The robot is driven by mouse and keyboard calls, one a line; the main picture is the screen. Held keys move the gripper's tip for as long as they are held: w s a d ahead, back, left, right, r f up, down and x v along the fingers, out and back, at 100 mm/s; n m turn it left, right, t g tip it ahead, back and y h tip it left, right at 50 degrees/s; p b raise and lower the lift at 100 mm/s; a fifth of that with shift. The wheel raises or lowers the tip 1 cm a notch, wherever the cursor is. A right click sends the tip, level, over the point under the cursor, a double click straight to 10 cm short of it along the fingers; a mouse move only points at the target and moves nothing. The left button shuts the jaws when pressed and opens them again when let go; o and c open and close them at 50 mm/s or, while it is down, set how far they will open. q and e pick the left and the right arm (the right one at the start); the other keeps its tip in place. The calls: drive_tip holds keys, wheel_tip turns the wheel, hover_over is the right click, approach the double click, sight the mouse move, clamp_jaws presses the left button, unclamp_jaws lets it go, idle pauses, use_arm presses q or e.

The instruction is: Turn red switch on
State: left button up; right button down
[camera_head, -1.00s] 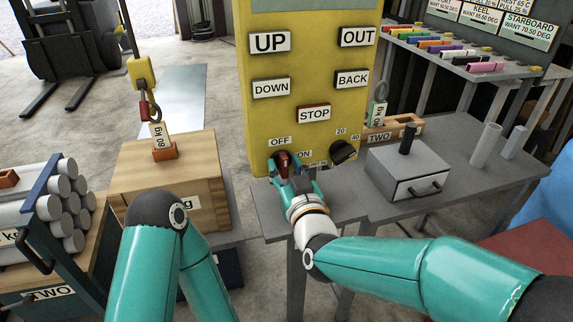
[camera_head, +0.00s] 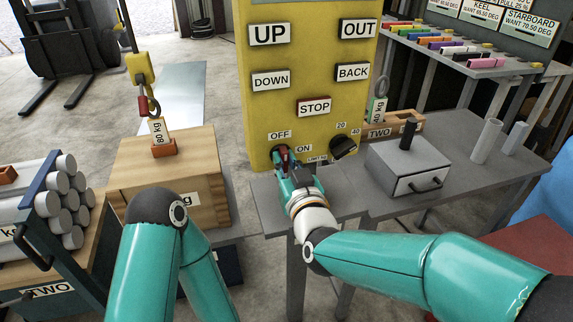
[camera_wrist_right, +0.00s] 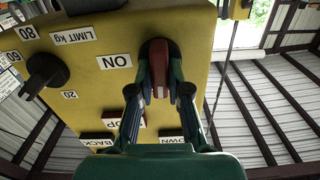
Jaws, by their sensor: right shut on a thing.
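The red switch (camera_head: 282,154) is a small red handle low on the yellow control panel (camera_head: 313,130), between the OFF and ON labels. My right gripper (camera_head: 283,160) is at the panel and shut on the red switch. In the right wrist view the red handle (camera_wrist_right: 160,78) stands between the two fingers (camera_wrist_right: 161,84), with its dark round base behind it. The ON label (camera_wrist_right: 114,61) is beside it in that view; OFF is not seen there. The fingers partly cover the handle, so I cannot tell its exact angle. My left gripper is out of view.
A black knob (camera_head: 344,147) with numbers is just right of the switch. The STOP button (camera_head: 314,107) is above. A grey drawer box (camera_head: 408,166) stands on the table at right. A wooden crate (camera_head: 172,165) with a hanging hook above is at left.

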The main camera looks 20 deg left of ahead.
drive_tip(key=m+b, duration=0.3)
drive_tip(key=b, duration=0.1)
drive_tip(key=m+b, duration=0.3)
drive_tip(key=b, duration=0.1)
drive_tip(key=m+b, duration=0.4)
drive_tip(key=b, duration=0.1)
drive_tip(key=shift+w+d+f, duration=0.2)
drive_tip(key=shift+d+f, duration=0.05)
drive_tip(key=shift+d, duration=0.05)
drive_tip(key=m+b, duration=0.2)
drive_tip(key=m, duration=0.1)
drive_tip(key=shift+m+b, duration=0.3)
drive_tip(key=shift+b, duration=0.1)
drive_tip(key=shift+w+d+m+b, duration=0.1)
drive_tip(key=shift+m+b, duration=0.95)
drive_tip(key=shift+m, duration=0.85)
drive_tip(key=c, duration=1.1)
unclamp_jaws()
